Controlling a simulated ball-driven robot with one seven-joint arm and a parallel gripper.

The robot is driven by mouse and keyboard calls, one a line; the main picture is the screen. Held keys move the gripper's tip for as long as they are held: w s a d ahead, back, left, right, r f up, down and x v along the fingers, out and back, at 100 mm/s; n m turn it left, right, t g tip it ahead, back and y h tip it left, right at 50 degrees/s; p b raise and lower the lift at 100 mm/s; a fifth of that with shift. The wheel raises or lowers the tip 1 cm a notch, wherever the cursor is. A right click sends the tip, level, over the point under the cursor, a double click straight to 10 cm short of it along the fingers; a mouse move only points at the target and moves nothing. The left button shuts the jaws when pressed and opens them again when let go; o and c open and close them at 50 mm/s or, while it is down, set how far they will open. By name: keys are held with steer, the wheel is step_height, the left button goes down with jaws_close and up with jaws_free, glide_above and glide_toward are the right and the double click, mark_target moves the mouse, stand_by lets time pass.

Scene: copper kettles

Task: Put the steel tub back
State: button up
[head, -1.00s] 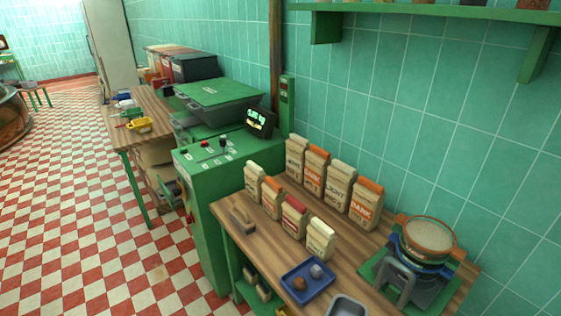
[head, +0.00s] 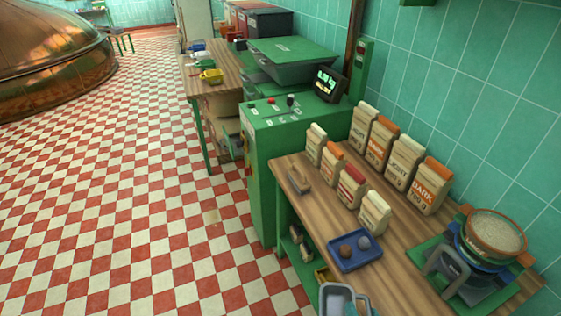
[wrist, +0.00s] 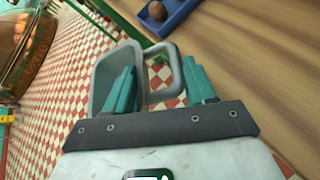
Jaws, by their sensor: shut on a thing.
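The steel tub (head: 336,298) is a grey open container with a loop handle, cut off by the bottom edge of the head view. In the wrist view the tub (wrist: 105,68) looks empty inside and hangs beside the wooden table, with checkered floor below. My gripper (wrist: 160,72) is shut on the tub, one teal finger on its inner side and the other beyond the loop handle. The exact contact is partly hidden.
The wooden table (head: 400,262) carries a blue tray (head: 360,263) with two small round things, several paper bags (head: 374,212), a brush (head: 298,181) and a sieve stack (head: 495,235). A green machine (head: 262,170) adjoins it. The checkered floor (head: 120,190) at left is open.

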steer(key=shift+f+b, duration=2.3)
steer(key=shift+f, duration=0.5)
steer(key=shift+r, duration=0.1)
